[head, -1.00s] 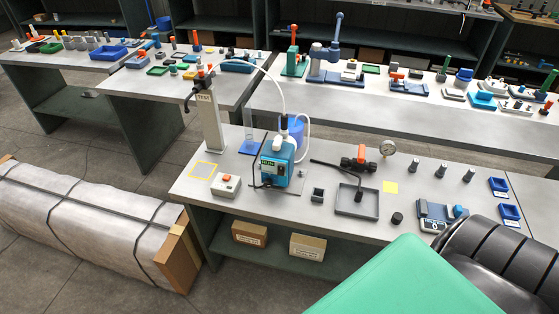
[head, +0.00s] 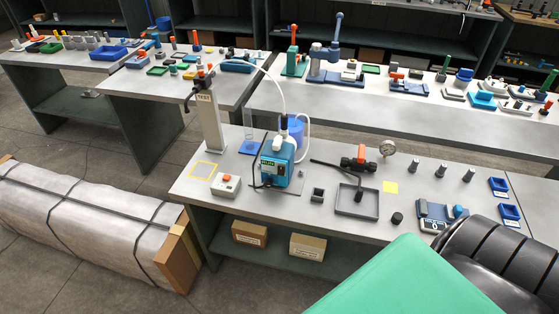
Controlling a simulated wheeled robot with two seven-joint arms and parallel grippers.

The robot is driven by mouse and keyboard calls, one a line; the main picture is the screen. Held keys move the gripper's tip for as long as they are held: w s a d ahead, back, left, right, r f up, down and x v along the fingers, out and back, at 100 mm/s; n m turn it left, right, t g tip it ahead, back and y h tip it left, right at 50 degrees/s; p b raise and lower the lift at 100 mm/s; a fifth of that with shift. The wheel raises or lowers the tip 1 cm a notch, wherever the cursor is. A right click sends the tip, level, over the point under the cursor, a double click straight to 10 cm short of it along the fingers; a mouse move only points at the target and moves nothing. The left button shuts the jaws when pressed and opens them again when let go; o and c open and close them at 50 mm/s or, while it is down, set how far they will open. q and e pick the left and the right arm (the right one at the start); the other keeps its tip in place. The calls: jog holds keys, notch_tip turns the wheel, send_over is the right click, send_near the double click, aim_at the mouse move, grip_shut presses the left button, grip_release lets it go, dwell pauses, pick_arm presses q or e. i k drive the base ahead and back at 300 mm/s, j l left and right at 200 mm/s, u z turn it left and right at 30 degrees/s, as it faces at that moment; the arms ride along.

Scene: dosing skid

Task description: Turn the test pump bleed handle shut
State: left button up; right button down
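A grey post marked TEST (head: 208,122) stands upright at the left of the near bench, with an orange-red handle (head: 207,71) on a dark fitting at its top. Further right, a black valve body with an orange handle (head: 361,154) sits by a grey tray (head: 357,201), with a long black lever or pipe reaching left. A round gauge (head: 387,148) stands just right of it. I cannot tell from the labels which orange handle is the bleed handle, nor its exact angle. Neither of my grippers is in view.
A blue pump unit (head: 277,164) with clear hoses stands between the two orange handles. A white box with a red button (head: 226,185) is in front of the post. A strapped crate (head: 85,221) lies on the floor at left. The floor in front of the bench is partly clear.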

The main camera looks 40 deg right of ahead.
aim_at(276, 146)
jog(key=z, duration=0.5)
jog(key=i+z, duration=0.15)
jog(key=z, duration=0.35)
jog(key=l+z, duration=0.1)
jog(key=z, duration=0.4)
jog(key=i+z, duration=0.15)
jog(key=z, duration=0.35)
jog(key=i+j+z, duration=0.1)
